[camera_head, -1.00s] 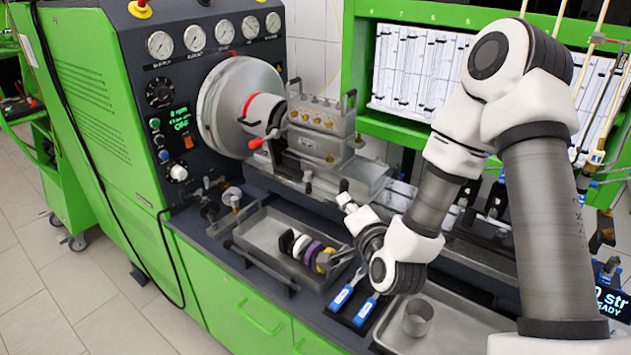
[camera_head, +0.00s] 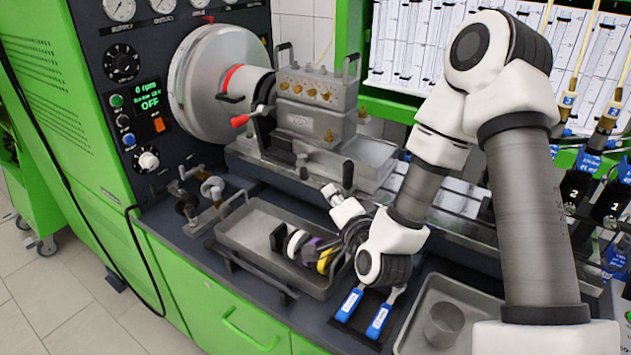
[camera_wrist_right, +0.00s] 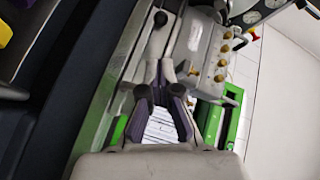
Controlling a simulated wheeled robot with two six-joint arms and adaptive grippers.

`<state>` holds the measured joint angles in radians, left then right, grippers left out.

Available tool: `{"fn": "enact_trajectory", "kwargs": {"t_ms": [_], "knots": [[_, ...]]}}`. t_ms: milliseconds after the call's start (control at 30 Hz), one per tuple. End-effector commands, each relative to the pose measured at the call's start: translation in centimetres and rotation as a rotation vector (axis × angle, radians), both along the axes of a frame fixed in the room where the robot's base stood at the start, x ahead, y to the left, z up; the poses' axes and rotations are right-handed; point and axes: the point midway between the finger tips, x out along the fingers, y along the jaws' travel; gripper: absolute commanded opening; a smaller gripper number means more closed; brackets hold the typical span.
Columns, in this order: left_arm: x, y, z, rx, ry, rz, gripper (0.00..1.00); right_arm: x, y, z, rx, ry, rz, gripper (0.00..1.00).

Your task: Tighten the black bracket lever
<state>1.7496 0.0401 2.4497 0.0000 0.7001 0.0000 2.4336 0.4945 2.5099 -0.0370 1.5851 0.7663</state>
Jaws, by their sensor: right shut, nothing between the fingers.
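A black-knobbed lever (camera_head: 348,175) stands upright in front of the pump block, at the near edge of the bench rail. I take it for the black bracket lever. It also shows at the top of the right wrist view (camera_wrist_right: 159,19), with its rod running down toward the fingers. My right gripper (camera_head: 329,190) is just left of and below the knob in the head view. In the wrist view its fingers (camera_wrist_right: 164,68) come together with nothing between them. I cannot tell whether they touch the lever's rod. My left gripper is out of view.
The pump block (camera_head: 317,100) sits above, beside a red-tipped lever (camera_head: 240,120) and the large drive disc (camera_head: 215,85). A grey tray (camera_head: 250,230) with coloured rings lies below. Blue-handled tools (camera_head: 379,320) and a metal tray with a cup (camera_head: 443,325) are near the front.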

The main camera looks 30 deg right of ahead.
Motion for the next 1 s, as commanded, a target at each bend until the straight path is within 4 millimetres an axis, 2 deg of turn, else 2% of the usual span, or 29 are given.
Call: {"fn": "enact_trajectory", "kwargs": {"t_ms": [267, 367, 600, 633, 700, 900, 1000], "knots": [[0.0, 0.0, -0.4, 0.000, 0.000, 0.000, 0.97, 0.1, 0.0, -0.1, 0.000, -0.001, 0.000, 0.00], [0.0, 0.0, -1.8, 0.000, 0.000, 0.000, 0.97, 0.6, -0.2, -0.5, -0.002, -0.004, -0.001, 0.00], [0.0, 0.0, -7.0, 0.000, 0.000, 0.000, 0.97, 2.6, -0.7, -1.0, 0.000, -0.008, -0.001, 0.00], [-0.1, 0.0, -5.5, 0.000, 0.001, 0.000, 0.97, 3.4, -0.9, -0.2, -0.003, -0.001, -0.001, 0.00], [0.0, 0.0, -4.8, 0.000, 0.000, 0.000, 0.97, 4.9, -1.3, -0.2, -0.003, 0.000, -0.001, 0.00], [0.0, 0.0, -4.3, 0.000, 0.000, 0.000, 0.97, 8.4, -2.2, -0.6, -0.002, 0.001, 0.000, 0.00], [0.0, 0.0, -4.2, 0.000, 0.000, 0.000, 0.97, 9.3, -2.5, -0.8, 0.000, 0.000, -0.001, 0.00]]}}
